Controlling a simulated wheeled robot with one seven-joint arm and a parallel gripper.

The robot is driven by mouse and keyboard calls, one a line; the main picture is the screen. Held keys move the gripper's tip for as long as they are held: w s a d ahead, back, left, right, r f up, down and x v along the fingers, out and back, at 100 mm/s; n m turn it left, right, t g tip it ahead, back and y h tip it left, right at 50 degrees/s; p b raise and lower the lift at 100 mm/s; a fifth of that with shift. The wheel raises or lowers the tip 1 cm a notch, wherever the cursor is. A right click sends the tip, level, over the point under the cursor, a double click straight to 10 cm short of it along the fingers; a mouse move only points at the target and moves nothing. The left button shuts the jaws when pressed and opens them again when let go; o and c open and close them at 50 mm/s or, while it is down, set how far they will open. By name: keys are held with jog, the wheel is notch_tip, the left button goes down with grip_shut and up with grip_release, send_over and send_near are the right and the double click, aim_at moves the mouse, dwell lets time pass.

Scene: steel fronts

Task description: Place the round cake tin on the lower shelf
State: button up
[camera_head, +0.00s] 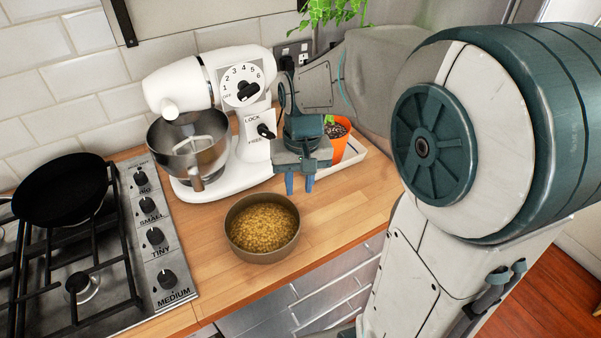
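The round cake tin (262,257) sits upright on the wooden counter near its front edge. It is brown-grey and holds a golden, crumbly-looking filling. My gripper (300,187) is above the counter, behind the tin and a little to its right, apart from it. Its two blue fingers point down with a gap between them, and nothing shows between them. No lower shelf can be made out in this view.
A white stand mixer (216,93) with a steel bowl stands behind the tin. A gas hob (158,262) with a black pan (60,188) is at left. An orange plant pot (339,146) stands behind my gripper. Steel fronts (335,292) lie below the counter (350,210), which is clear right of the tin.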

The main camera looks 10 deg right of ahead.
jog(key=s+d+r+t, duration=0.2)
jog(key=s, duration=0.8)
jog(key=shift+s+d+r+n+t+h, duration=0.15)
jog(key=shift+d+r+n+t+h, duration=0.15)
jog(key=shift+r, duration=0.1)
jog(key=shift+o, duration=0.5)
jog(key=shift+s+d+f, duration=0.2)
jog(key=shift+s, duration=0.4)
jog(key=shift+d, duration=0.1)
